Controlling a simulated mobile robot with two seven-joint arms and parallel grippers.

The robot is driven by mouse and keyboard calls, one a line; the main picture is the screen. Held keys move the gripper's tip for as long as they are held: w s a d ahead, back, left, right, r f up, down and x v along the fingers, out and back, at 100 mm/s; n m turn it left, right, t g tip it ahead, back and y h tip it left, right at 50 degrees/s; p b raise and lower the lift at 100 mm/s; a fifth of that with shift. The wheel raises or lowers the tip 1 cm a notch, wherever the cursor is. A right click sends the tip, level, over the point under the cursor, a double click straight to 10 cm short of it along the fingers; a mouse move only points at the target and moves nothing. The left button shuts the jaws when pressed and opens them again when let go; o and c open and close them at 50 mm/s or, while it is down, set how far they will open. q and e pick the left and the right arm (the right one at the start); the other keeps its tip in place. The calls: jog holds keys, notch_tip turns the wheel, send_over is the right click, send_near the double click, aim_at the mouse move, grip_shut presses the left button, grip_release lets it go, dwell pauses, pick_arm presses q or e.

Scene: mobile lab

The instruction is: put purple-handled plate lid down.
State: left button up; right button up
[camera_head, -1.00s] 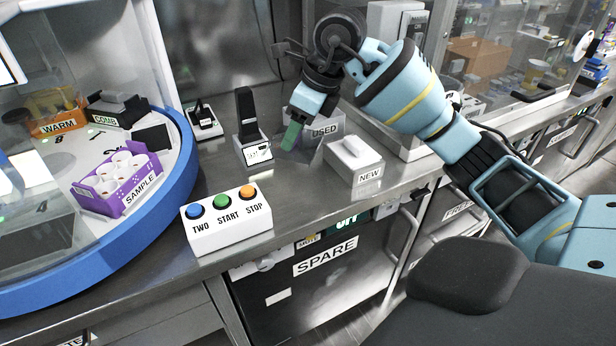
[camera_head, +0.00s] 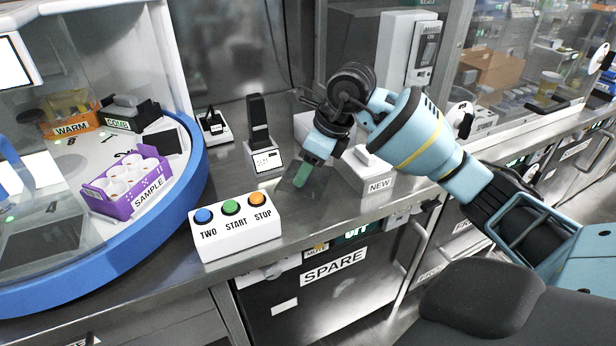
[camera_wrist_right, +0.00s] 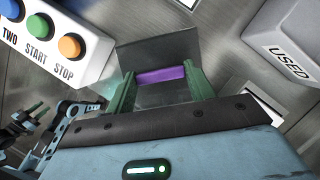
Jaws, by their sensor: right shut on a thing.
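My right gripper (camera_head: 303,175) points down over the steel counter, between the button box and the NEW box. In the right wrist view its green fingers (camera_wrist_right: 160,88) are shut on the purple handle (camera_wrist_right: 162,75) of the plate lid. The lid (camera_wrist_right: 150,47) is a see-through grey plate, seen beyond the fingers. In the head view the lid (camera_head: 290,192) is a faint pane around the fingertips, low over the counter; whether it touches the counter I cannot tell. What looks like my left gripper (camera_wrist_right: 38,116) shows small in the wrist view, its opening unclear.
The button box (camera_head: 235,226) stands close at left, the white NEW box (camera_head: 368,178) at right. The USED box (camera_wrist_right: 285,50) is near the lid in the wrist view. A black-and-white stand device (camera_head: 262,140) is behind. The blue-rimmed round platform (camera_head: 190,190) lies further left.

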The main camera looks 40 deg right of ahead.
jog(key=shift+f, duration=1.6)
jog(key=shift+f, duration=0.1)
jog(key=o, duration=0.9)
jog(key=shift+o, duration=0.2)
jog(key=shift+r, duration=0.25)
jog(key=v, duration=1.2)
jog(key=shift+p, duration=0.45)
